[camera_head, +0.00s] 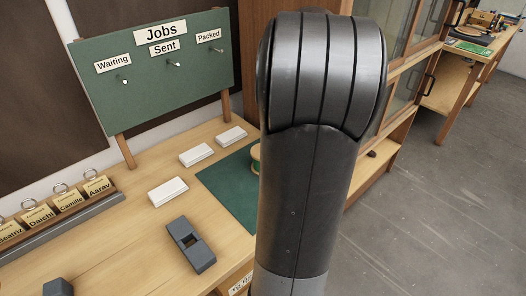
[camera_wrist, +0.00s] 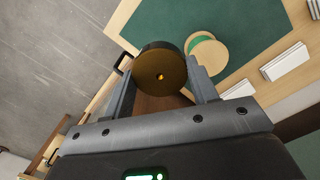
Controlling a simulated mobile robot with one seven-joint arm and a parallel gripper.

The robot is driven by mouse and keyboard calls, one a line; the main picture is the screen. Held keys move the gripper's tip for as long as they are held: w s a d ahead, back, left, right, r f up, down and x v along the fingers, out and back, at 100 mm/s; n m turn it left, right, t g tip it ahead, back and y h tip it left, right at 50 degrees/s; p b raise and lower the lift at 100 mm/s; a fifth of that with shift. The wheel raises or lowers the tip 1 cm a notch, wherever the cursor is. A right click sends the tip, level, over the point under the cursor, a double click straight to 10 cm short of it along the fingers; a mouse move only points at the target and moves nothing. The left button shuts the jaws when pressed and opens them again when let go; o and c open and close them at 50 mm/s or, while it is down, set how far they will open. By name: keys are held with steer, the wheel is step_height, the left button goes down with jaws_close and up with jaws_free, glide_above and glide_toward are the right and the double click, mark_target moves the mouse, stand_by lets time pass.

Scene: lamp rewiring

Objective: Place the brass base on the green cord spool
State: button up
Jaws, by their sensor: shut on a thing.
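In the wrist view, my gripper (camera_wrist: 160,88) is shut on the brass base (camera_wrist: 161,70), a round dark-rimmed disc with a brass face and a small bright centre. The green cord spool (camera_wrist: 207,52) has pale wooden flanges with green cord between them. It lies just beyond and to the right of the brass base in the wrist view, on the green mat (camera_wrist: 240,22). I cannot tell the height gap between base and spool. In the head view, my arm hides the gripper, the base and most of the spool (camera_head: 255,158); only the spool's left edge shows.
White boxes (camera_head: 168,191) stand on the bench left of the mat. A dark grey block with a recess (camera_head: 191,245) lies nearer. A green Jobs board (camera_head: 155,75) stands behind. A rack of name tags (camera_head: 52,212) is at left. A glass-fronted cabinet (camera_head: 398,100) stands at right.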

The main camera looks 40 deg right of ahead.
steer(key=shift+s+d+r, duration=0.15)
steer(key=shift+d+r, duration=0.1)
steer(key=shift+d, duration=0.35)
steer(key=w+a+f, duration=0.1)
steer(key=w+f, duration=0.1)
steer(key=w, duration=0.1)
steer(key=w+a+f, duration=0.2)
steer(key=w, duration=0.2)
steer(key=w+a+f, duration=0.1)
steer(key=w+f, duration=0.2)
steer(key=shift+w+a, duration=0.25)
steer(key=shift+w, duration=0.05)
steer(key=shift+f, duration=1.95)
steer(key=shift+f, duration=0.1)
steer(key=o, duration=1.2)
